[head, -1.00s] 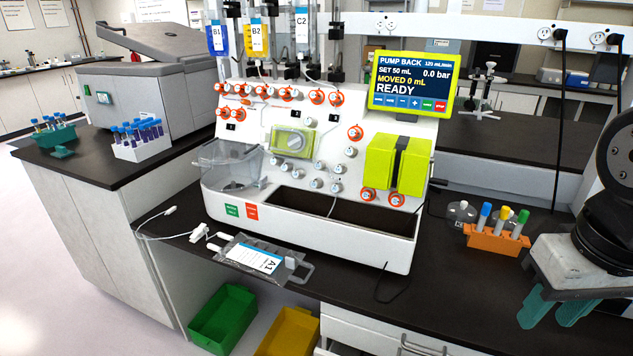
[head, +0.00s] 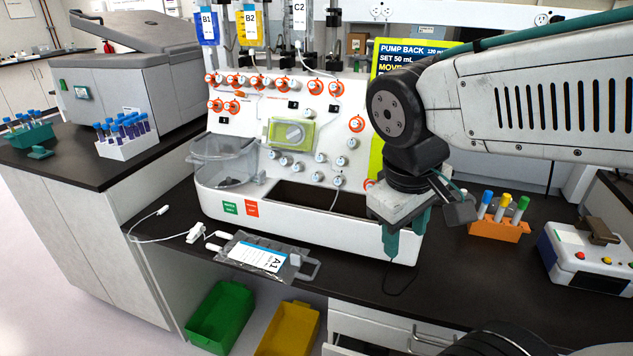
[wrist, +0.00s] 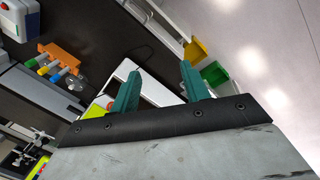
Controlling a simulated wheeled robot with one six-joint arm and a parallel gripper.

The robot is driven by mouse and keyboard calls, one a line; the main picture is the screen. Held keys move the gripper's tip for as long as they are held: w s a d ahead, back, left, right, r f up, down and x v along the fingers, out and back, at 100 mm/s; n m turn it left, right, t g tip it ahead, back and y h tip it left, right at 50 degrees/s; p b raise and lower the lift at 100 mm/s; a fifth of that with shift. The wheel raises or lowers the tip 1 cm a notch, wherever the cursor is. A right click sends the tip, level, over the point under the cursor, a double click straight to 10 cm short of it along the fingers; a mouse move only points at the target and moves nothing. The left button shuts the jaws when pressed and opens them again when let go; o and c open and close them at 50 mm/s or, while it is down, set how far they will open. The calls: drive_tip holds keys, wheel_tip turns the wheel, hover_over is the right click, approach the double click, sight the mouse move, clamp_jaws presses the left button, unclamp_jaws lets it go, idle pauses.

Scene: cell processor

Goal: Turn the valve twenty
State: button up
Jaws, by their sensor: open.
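The white cell processor (head: 225,185) stands on the dark bench. Its front carries a top row of orange-ringed valves (head: 257,82), more orange-ringed ones at left and right, and several plain white-grey valves (head: 286,161) lower down. Their numbers are too small to read, so I cannot tell which is valve twenty. My gripper (head: 406,230) hangs with fingers down in front of the processor's right end, apart from the valves. It is open and empty; its two green fingers also show apart in the wrist view (wrist: 161,72). My arm hides the processor's right side and part of the screen (head: 395,58).
A bag labelled A1 (head: 262,257) lies at the bench's front edge with tubing beside it. An orange tube rack (head: 497,231) and a white control box (head: 590,255) stand to the right. Green (head: 220,315) and yellow (head: 288,330) bins are below.

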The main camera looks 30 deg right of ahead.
drive_tip(key=w+d+f+n+h, duration=0.1)
drive_tip(key=w+d+n+h, duration=0.5)
drive_tip(key=w+d+n, duration=0.15)
drive_tip(key=n+t+h, duration=0.1)
drive_tip(key=n+t, duration=0.8)
drive_tip(key=n, duration=1.1)
approach(337, 181)
drive_tip(key=w, duration=0.1)
drive_tip(key=x, duration=0.7)
drive_tip(key=shift+s+d+f, duration=0.1)
drive_tip(key=shift+d+f, duration=0.2)
drive_tip(key=shift+d, duration=0.1)
drive_tip(key=shift+w+d+f, duration=0.15)
drive_tip(key=shift+w+d, duration=0.05)
drive_tip(key=shift+w, duration=0.05)
drive_tip(key=c, duration=1)
